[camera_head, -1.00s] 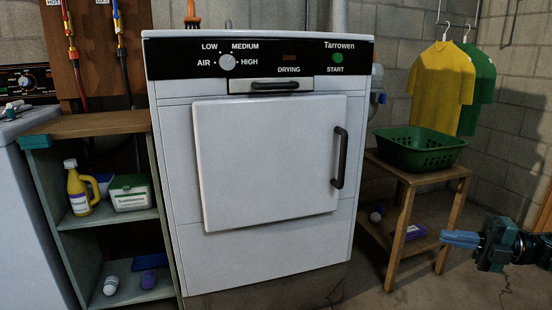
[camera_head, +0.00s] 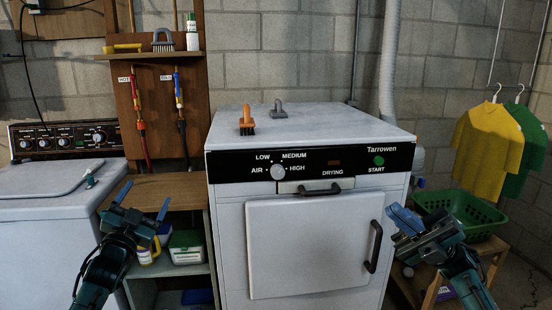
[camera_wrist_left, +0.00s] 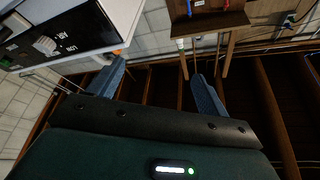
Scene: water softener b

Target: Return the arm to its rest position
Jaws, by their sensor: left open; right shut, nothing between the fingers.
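My left gripper (camera_head: 143,202) is raised in front of the shelf unit, left of the dryer, with its two blue fingers apart and nothing between them. In the left wrist view the fingers of this gripper (camera_wrist_left: 152,92) are spread wide and empty. My right gripper (camera_head: 395,212) is raised in front of the dryer's right side, near the door handle in the picture. Its blue fingers are together and hold nothing. I cannot tell its exact distance from the dryer.
The white dryer (camera_head: 310,240) has its door shut, with an orange brush (camera_head: 247,122) and a grey one (camera_head: 279,108) on top. A washer (camera_head: 50,200) stands left. A green basket (camera_head: 460,212) sits on a wooden stand at right.

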